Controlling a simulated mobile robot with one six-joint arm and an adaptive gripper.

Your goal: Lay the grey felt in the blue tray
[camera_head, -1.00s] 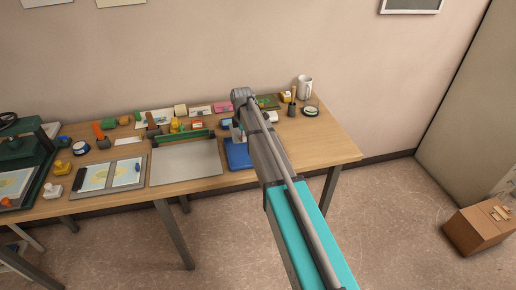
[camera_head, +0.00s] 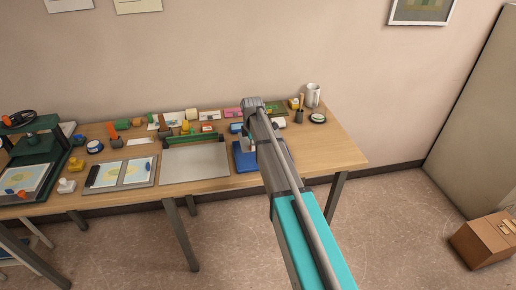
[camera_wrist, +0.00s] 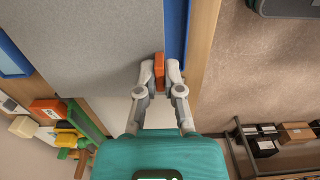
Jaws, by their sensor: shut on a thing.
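The grey felt (camera_wrist: 105,40) is a wide flat speckled sheet close below my wrist camera. My gripper (camera_wrist: 159,75) is shut on an orange block (camera_wrist: 159,70) at the felt's near right edge; the block looks like the felt's grip. In the head view the blue tray (camera_head: 243,160) lies on the table, partly behind my arm. My fingertips are hidden there.
A paper trimmer with a grey plate (camera_head: 195,164) and green bar is left of the tray. Small items line the table's back. The table's front right (camera_head: 325,155) is clear.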

